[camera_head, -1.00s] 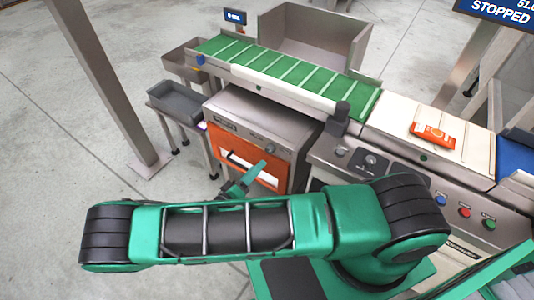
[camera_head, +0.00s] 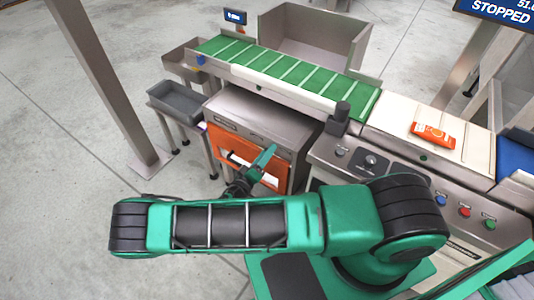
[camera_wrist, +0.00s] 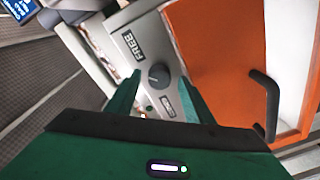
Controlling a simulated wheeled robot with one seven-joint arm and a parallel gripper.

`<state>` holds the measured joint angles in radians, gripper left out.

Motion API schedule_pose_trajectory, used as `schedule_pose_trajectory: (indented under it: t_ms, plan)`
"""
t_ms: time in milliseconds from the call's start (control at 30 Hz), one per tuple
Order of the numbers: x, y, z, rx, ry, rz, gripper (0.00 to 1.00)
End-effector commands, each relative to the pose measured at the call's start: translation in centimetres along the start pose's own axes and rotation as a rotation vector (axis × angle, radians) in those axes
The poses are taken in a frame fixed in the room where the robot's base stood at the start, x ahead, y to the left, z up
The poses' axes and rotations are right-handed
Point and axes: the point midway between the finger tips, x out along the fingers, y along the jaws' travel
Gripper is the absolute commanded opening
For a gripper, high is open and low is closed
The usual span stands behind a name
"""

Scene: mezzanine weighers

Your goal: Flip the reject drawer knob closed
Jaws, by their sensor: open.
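The dark round knob (camera_wrist: 158,75) sits on a grey panel in the wrist view, beside a label reading FREE. My gripper (camera_wrist: 160,78) is open, with a green finger on each side of the knob in the picture. I cannot tell whether they touch it. In the head view my gripper (camera_head: 267,160) is in front of the grey cabinet (camera_head: 262,115) and hides the knob. The orange drawer (camera_head: 235,147) is below the panel; its orange front (camera_wrist: 220,50) also shows in the wrist view.
A black handle (camera_wrist: 268,100) stands out from the orange drawer, right of my fingers. A green belt conveyor (camera_head: 290,70) runs above the cabinet. A control panel (camera_head: 375,165) is to the right. A grey bin (camera_head: 180,103) stands at left.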

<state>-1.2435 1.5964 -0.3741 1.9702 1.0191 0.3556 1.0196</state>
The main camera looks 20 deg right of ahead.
Motion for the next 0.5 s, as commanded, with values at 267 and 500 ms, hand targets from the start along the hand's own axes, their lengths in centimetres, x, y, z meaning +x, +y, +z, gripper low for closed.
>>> schedule_pose_trajectory:
  t_ms: [267,500]
  plan:
    - [0.52,-0.03,0.02,0.000,0.000,-0.002,0.47]
    - [0.50,-0.04,0.01,0.000,0.000,-0.001,0.14]
